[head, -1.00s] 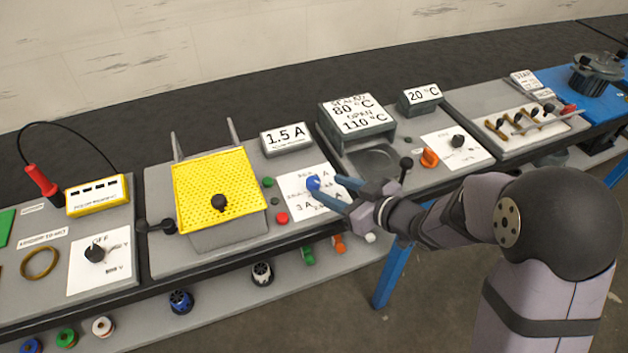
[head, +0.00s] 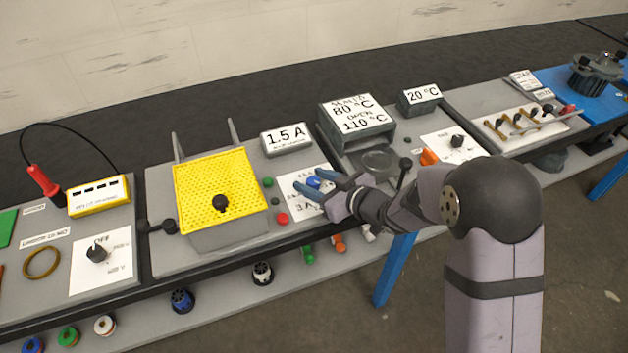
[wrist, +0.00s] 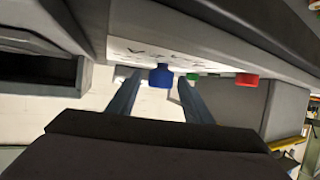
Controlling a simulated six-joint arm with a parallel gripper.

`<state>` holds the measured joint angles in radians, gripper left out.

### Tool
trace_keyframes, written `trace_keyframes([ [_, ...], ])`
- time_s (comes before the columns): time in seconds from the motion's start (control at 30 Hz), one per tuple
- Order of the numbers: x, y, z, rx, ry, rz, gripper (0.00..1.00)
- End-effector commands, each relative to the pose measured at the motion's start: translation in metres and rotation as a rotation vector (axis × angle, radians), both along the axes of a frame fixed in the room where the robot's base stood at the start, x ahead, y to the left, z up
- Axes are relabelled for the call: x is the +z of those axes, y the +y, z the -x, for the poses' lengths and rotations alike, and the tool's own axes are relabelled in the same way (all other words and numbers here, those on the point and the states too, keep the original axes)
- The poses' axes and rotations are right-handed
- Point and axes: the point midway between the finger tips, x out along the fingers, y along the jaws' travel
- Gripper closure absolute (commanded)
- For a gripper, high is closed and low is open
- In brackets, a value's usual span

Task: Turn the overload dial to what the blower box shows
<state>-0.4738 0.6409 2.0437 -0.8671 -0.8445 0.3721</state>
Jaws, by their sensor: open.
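The blue overload dial (head: 313,182) sits on a white panel (head: 288,184) with amp markings, partly covered by my gripper. My gripper (head: 304,180) is open, with its two fingers reaching to either side of the dial. In the wrist view the dial (wrist: 161,75) shows between the two spread finger tips (wrist: 157,87), and I cannot tell whether they touch it. A sign (head: 287,139) behind the panel reads 1.5 A. The dial's pointer direction is not clear.
Left of the panel are green buttons, a red button (head: 282,219) and a yellow perforated box (head: 225,190). A black-knobbed lever (head: 404,165) stands close to my wrist. Right are an orange knob (head: 428,157) and a grey box (head: 357,122) reading 80 °C and 110 °C.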

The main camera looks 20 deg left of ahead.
Motion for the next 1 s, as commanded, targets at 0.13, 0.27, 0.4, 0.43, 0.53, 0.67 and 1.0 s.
trace_keyframes([
  [0.13, 0.0, -0.0002, 0.0002, 0.0, 0.0, 0.0, 0.85],
  [0.27, 0.0, -0.0003, 0.0001, 0.0, 0.0, 0.0, 0.95],
  [0.4, 0.0006, -0.0005, 0.0, 0.009, 0.0, 0.0, 0.95],
  [0.43, 0.0009, -0.0007, 0.0, 0.013, 0.001, 0.001, 0.95],
  [0.53, 0.0017, -0.001, -0.0004, 0.037, 0.002, 0.0, 0.95],
  [0.67, 0.0033, -0.0014, -0.0011, 0.093, 0.002, 0.0, 0.95],
  [1.0, 0.0026, -0.0015, -0.0019, 0.323, 0.001, 0.001, 0.95],
])
